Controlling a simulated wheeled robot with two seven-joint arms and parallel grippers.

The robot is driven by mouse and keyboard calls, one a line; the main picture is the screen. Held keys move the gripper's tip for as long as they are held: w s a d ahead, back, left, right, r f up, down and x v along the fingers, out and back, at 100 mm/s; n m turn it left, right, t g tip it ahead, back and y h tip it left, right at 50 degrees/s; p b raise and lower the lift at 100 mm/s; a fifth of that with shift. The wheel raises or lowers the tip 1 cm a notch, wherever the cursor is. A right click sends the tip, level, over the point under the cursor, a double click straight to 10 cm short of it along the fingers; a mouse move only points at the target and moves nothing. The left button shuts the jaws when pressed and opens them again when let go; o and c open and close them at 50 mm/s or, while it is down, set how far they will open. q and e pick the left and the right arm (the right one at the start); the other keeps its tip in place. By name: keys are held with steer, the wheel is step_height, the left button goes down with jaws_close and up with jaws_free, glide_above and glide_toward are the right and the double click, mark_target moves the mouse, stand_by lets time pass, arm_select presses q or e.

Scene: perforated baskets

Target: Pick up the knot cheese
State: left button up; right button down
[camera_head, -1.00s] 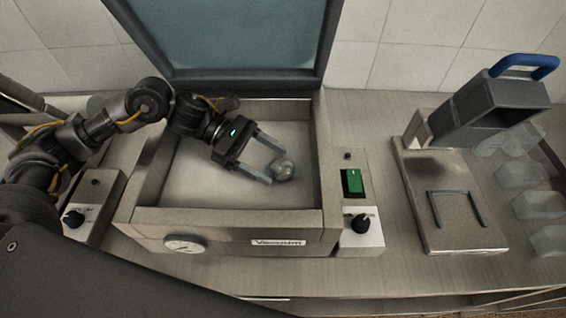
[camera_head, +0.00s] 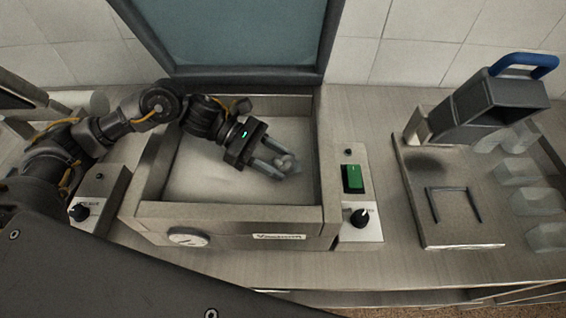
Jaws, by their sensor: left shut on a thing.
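The knot cheese (camera_head: 286,163) is a small, pale, rounded lump inside the open vacuum machine's chamber (camera_head: 190,211). My left gripper (camera_head: 284,165) reaches into the chamber from the left. Its two fingers are shut on the cheese, one on each side, near the chamber's right part. I cannot tell whether the cheese touches the chamber floor. My right gripper is not in view.
The vacuum machine's lid (camera_head: 235,40) stands open behind the chamber. A green switch (camera_head: 353,179) and a black knob (camera_head: 360,218) sit to its right. Farther right is a metal device with a blue handle (camera_head: 528,64) and several clear blocks (camera_head: 538,201).

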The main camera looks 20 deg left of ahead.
arm_select(q)
steer(key=shift+r, duration=0.1)
steer(key=shift+r, duration=0.65)
steer(key=shift+s+a+r+p, duration=0.1)
steer(key=shift+s+r+p, duration=1.9)
steer(key=shift+s, duration=0.35)
steer(key=shift+s+a+r+p, duration=0.1)
steer(key=shift+s+r+p, duration=1.85)
steer(key=shift+s, duration=0.35)
steer(key=shift+s+r+p, duration=1.85)
steer(key=shift+s+p, duration=0.3)
steer(key=shift+s, duration=0.2)
